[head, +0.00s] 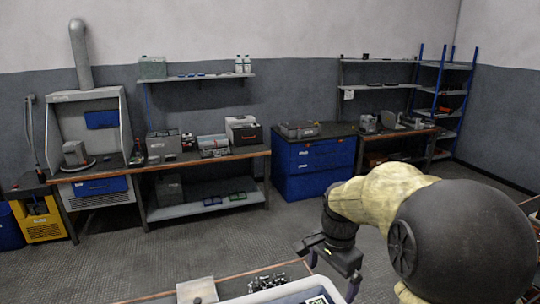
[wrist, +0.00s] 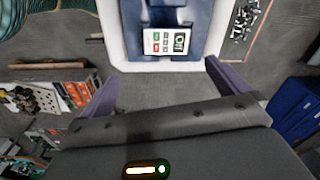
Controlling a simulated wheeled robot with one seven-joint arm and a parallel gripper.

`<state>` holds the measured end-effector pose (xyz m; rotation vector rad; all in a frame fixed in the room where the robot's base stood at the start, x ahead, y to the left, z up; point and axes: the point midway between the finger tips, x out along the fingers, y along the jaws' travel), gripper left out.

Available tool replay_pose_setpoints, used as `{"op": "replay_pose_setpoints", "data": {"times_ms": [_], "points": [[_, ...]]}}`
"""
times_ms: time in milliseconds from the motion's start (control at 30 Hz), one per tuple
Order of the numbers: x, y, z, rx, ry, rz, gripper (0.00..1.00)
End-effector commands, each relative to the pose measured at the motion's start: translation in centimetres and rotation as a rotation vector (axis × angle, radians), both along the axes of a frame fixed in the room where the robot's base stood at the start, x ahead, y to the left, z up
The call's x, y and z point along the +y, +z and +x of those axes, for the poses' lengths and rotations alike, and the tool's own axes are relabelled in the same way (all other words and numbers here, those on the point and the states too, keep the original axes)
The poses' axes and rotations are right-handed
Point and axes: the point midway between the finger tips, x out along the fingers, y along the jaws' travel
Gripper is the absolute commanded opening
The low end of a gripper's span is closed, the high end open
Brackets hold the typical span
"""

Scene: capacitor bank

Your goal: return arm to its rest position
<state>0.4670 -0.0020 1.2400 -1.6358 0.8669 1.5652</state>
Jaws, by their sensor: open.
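My gripper (head: 332,275) hangs at the lower right of the head view, above the near bench and in front of the blue cabinet. In the wrist view its two purple-grey fingers (wrist: 158,83) stand wide apart with nothing between them. Beyond the fingertips is a white-rimmed tray (wrist: 118,50) with a blue inside. A white card with green and red marks (wrist: 165,41) lies in it. The gripper is apart from the tray. My arm, in a pale cover with a large black joint, fills the right of the head view.
The near bench (head: 152,298) shows at the bottom edge, with small dark parts (head: 267,282) behind the tray's rim (head: 290,290). A long workbench (head: 210,156) stands along the back wall. A blue drawer cabinet (head: 314,165) is right of it. The floor (head: 190,245) between is clear.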

Motion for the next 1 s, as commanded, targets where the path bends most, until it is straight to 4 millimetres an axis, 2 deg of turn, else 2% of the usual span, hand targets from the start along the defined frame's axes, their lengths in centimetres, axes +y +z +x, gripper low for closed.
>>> {"op": "replay_pose_setpoints", "data": {"times_ms": [300, 500, 667, 1000], "points": [[0.0, -5.0, -6.8, -0.102, 0.579, -0.057, 1.0], [0.1, -7.3, -10.8, -0.155, 0.903, -0.117, 1.0], [0.2, -7.9, -12.0, -0.17, 1.004, -0.14, 1.0], [0.2, -7.9, -11.9, -0.171, 1.006, -0.141, 1.0]]}}
